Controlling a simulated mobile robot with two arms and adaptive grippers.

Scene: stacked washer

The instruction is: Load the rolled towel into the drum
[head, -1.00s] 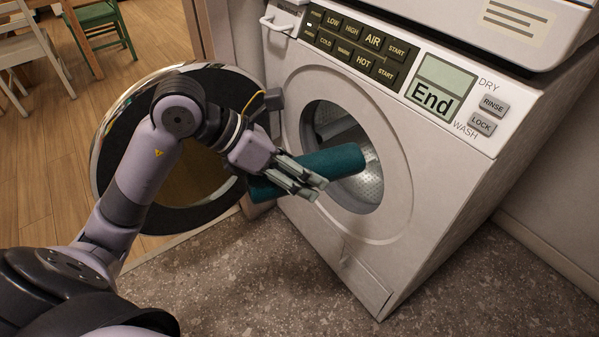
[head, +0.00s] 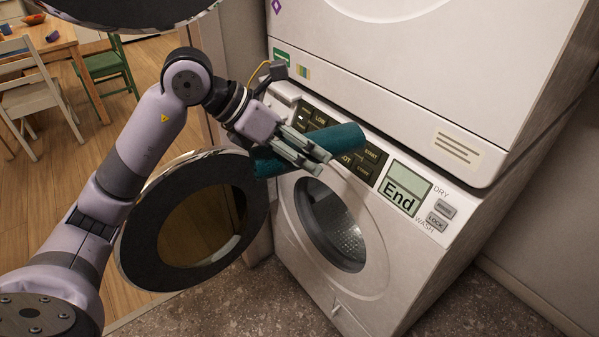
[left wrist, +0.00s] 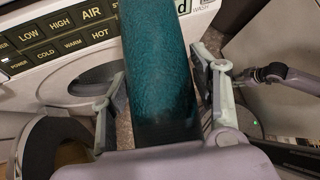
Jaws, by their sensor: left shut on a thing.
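The rolled towel, a teal cylinder (head: 342,139), is held in my left gripper (head: 321,161). The gripper is shut on it, and the roll sticks out past the fingers to the upper right. In the left wrist view the towel (left wrist: 152,50) runs up between the two fingers. In the head view the towel covers part of the lower washer's control panel, above the drum opening (head: 335,228). The drum is open and its visible part looks empty.
The round lower door (head: 137,250) stands swung open to the left, below my left forearm. Another round door (head: 125,17) hangs open at the top left. The upper machine (head: 400,75) sits above the panel. A table and chairs (head: 30,80) stand behind.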

